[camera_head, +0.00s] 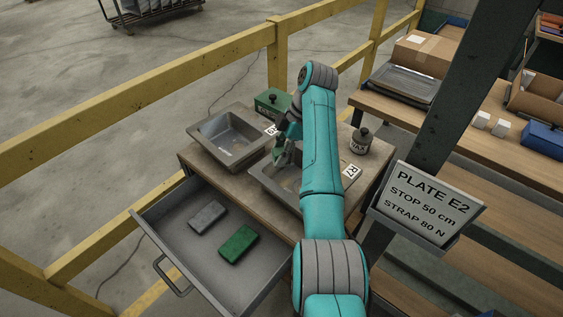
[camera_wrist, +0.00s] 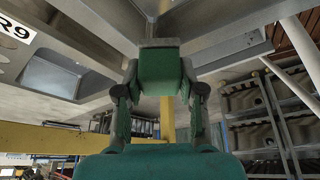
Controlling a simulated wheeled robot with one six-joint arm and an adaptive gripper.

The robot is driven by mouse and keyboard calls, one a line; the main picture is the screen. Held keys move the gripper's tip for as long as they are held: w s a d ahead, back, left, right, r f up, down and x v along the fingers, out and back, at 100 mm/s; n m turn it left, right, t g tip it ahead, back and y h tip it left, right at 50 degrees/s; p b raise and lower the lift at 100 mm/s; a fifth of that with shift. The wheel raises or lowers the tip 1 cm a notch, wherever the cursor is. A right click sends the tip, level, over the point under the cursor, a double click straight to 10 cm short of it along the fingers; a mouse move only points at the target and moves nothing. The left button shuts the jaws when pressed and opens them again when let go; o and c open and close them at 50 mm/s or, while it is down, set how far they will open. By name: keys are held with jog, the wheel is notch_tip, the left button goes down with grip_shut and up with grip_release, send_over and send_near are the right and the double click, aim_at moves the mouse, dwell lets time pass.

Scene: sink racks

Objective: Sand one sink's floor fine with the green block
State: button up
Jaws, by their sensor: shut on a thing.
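Two grey metal sinks sit in the worktop: a left sink (camera_head: 229,139) and a right sink (camera_head: 262,178), partly hidden by my arm. My gripper (camera_head: 281,152) is at the back left of the right sink. In the wrist view, my gripper (camera_wrist: 159,82) is shut on a green block-like piece (camera_wrist: 158,67) with a grey strip at its far end, close to a grey metal corner. Whether it touches the sink I cannot tell. Another green block (camera_head: 238,244) lies in the open drawer (camera_head: 172,228), beside a grey block (camera_head: 208,217).
Yellow rails (camera_head: 215,63) run behind and left. A dark post and a PLATE E2 sign (camera_head: 428,197) stand close on the right.

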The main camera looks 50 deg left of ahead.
jog(key=r+m+t, duration=0.1)
jog(key=r+m, duration=0.1)
jog(key=m, duration=0.1)
jog(key=r+m+t+y, duration=0.1)
jog(key=r+m, duration=0.2)
jog(key=r+m+t+y, duration=0.1)
jog(key=r+m, duration=0.1)
jog(key=m, duration=0.1)
jog(key=shift+s+a+r+m, duration=0.1)
jog(key=shift+s+r+m, duration=0.2)
jog(key=shift+m, duration=0.1)
jog(key=shift+s+d+r+m+t+y, duration=0.1)
jog(key=shift+r+m+t+y, duration=0.1)
jog(key=shift+r+m, duration=0.3)
jog(key=shift+s+d+r+m+t+y, duration=0.1)
jog(key=shift+r+m+t, duration=0.15)
jog(key=shift+m, duration=0.45)
jog(key=shift+f, duration=2.35)
